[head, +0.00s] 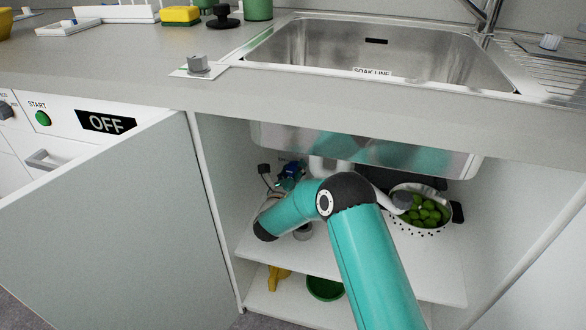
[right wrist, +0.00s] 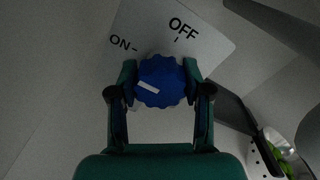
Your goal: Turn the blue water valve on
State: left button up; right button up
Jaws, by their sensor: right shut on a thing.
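The blue water valve (right wrist: 165,76) is a scalloped knob in front of a light plate (right wrist: 205,52) marked ON and OFF, in the right wrist view. Its white stripe points left and slightly up, lower than the ON tick. The OFF tick is above the knob. My right gripper (right wrist: 160,73) is shut on the valve, one finger on each side. In the head view a small bit of blue (head: 291,170) shows inside the cabinet at the back left, mostly hidden by my right arm. My left gripper is not in view.
The open cabinet under the sink (head: 400,45) holds a white colander (head: 405,228) with green things on the right. A green bowl (head: 325,288) and a yellow object (head: 278,278) are on the bottom shelf. An open door panel (head: 110,230) stands at the left.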

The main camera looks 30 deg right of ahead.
jog(key=shift+a+f+n, duration=0.1)
jog(key=shift+n, duration=0.3)
jog(key=o, duration=1.2)
jog(key=shift+v, duration=6)
